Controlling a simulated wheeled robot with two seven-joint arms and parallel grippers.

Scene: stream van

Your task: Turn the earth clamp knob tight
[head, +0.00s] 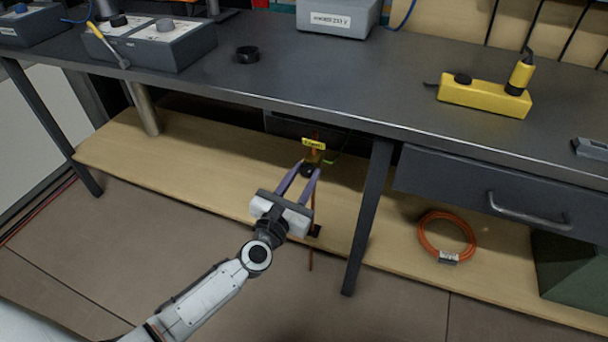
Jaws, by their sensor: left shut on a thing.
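The earth clamp knob (306,171) is a small dark round piece under the bench, partly hidden between my fingers. A yellow label (314,143) sits just above it, on an orange-brown upright rod (312,205) that runs down past the lower shelf. My left gripper (307,172) reaches in from below, with its two purple fingers closed on the knob from both sides. The knob's turned position cannot be told. My right gripper is not in view.
The dark bench top (330,95) overhangs the knob. A bench leg (368,215) stands close to the right of my gripper. An orange cable coil (446,237) lies on the wooden lower shelf (205,165). A yellow socket block (485,96) is on the bench.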

